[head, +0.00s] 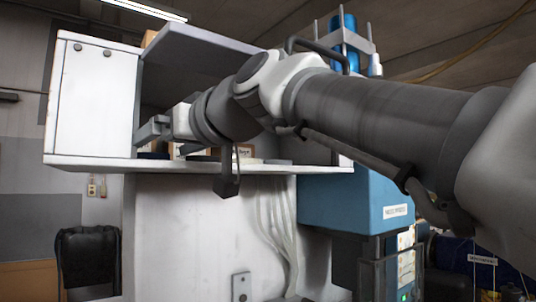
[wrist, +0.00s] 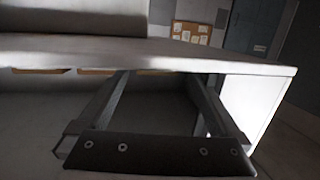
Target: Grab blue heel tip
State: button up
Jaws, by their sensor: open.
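I cannot make out a blue heel tip for certain in either view. In the head view, my gripper (head: 147,131) points left, just above a white shelf board (head: 85,161). It also shows in the wrist view (wrist: 160,82), its two fingers spread apart with nothing visible between them. Small dark and pale items lie on the board below and right of the gripper, too small and too covered by my arm to identify. A small grey-blue item (head: 278,162) lies further right on the board.
A white cabinet side (head: 95,95) stands left of the gripper, and a grey upper shelf (head: 195,48) hangs above it. A blue machine housing (head: 345,205) stands below right. In the wrist view, a pale board edge (wrist: 190,62) crosses beyond the fingers.

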jog(key=p+x, duration=0.1)
jog(key=x, duration=0.3)
jog(key=shift+w+f, duration=0.1)
jog(key=shift+w, duration=0.05)
jog(key=shift+d, duration=0.1)
jog(key=c, duration=1.3)
